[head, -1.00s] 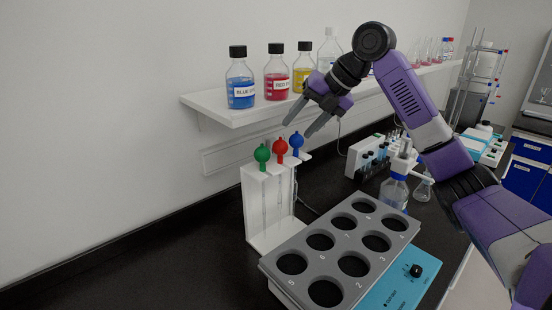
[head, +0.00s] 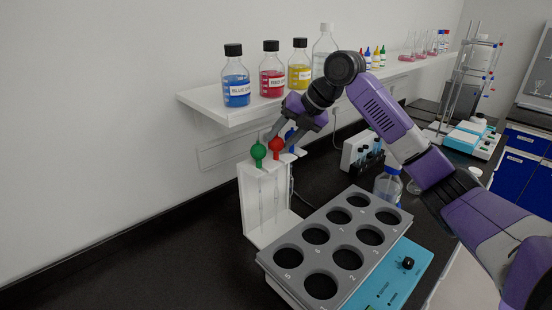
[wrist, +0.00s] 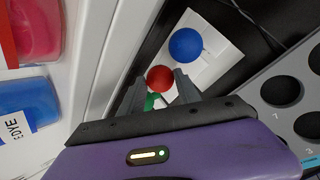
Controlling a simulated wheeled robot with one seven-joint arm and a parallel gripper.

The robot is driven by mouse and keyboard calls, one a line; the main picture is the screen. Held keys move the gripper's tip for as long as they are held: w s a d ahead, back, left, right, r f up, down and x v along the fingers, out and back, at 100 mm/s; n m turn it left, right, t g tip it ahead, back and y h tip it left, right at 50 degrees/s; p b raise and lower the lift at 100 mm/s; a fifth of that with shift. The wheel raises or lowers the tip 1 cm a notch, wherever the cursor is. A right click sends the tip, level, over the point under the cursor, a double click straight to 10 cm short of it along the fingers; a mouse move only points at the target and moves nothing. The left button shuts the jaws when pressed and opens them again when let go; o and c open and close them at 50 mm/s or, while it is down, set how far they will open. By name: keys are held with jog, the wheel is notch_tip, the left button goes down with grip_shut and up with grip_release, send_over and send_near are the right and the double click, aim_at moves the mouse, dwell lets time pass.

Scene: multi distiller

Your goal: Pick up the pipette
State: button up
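Three pipettes with round bulbs stand upright in a white rack (head: 255,204). The green bulb (head: 258,152) is on the left, the red bulb (head: 276,146) in the middle and the blue bulb (head: 290,138) on the right, partly hidden by a finger. My gripper (head: 281,141) is open, its fingers reaching down around the red bulb's level. In the wrist view the red bulb (wrist: 160,78) lies near the gap between the fingertips (wrist: 160,82). The green bulb (wrist: 152,101) shows partly between the fingers, and the blue bulb (wrist: 185,45) is beyond them. Contact cannot be told.
A shelf (head: 215,107) with blue (head: 236,92), red and yellow dye bottles is just above and behind. A grey block with numbered holes (head: 336,237) stands in front of the rack. The dark bench is clear at left.

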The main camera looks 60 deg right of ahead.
dwell(0.3)
jog(key=shift+r+b, duration=0.5)
jog(key=s+a+b, duration=0.2)
jog(key=s+b, duration=0.1)
jog(key=s, duration=0.5)
notch_tip(320, 180, up, 14)
jog(key=s+a, duration=0.2)
jog(key=s, duration=0.5)
jog(key=shift+d+r, duration=0.1)
jog(key=shift+r, duration=0.05)
notch_tip(320, 180, up, 3)
jog(key=p, duration=0.2)
jog(key=shift+p, duration=0.3)
dwell(0.4)
